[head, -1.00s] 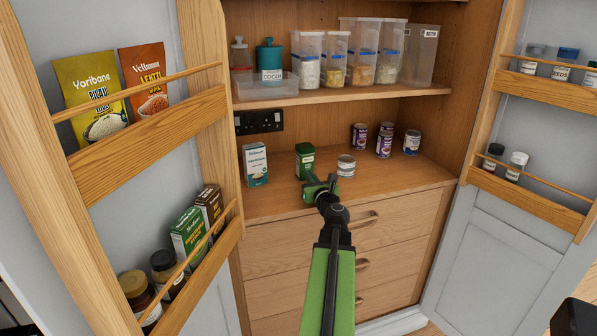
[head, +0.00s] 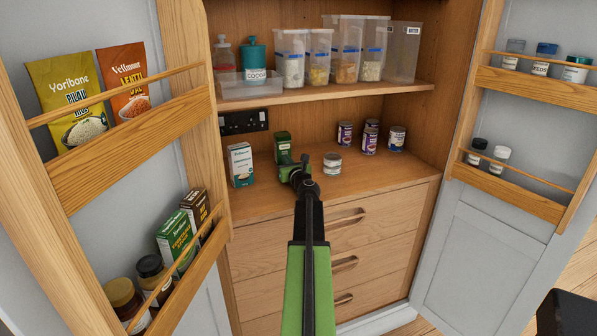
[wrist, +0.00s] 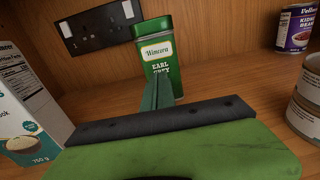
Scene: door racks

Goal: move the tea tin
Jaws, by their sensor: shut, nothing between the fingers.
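The tea tin is a green box labelled Earl Grey (wrist: 158,58), upright on the wooden counter inside the cabinet. In the head view the tea tin (head: 282,143) stands between the white box and a short can, partly hidden by my arm. My gripper (wrist: 157,92) is shut with nothing in it. Its fingers point at the lower front of the tin; I cannot tell whether they touch it. In the head view my gripper (head: 293,165) is just in front of the tin.
A white box (head: 240,164) stands left of the tin, a short can (head: 332,164) right. Several cans (head: 369,140) stand farther right. A socket (head: 243,121) is on the back wall. A shelf (head: 330,95) with containers is above. Door racks (head: 130,146) flank the opening.

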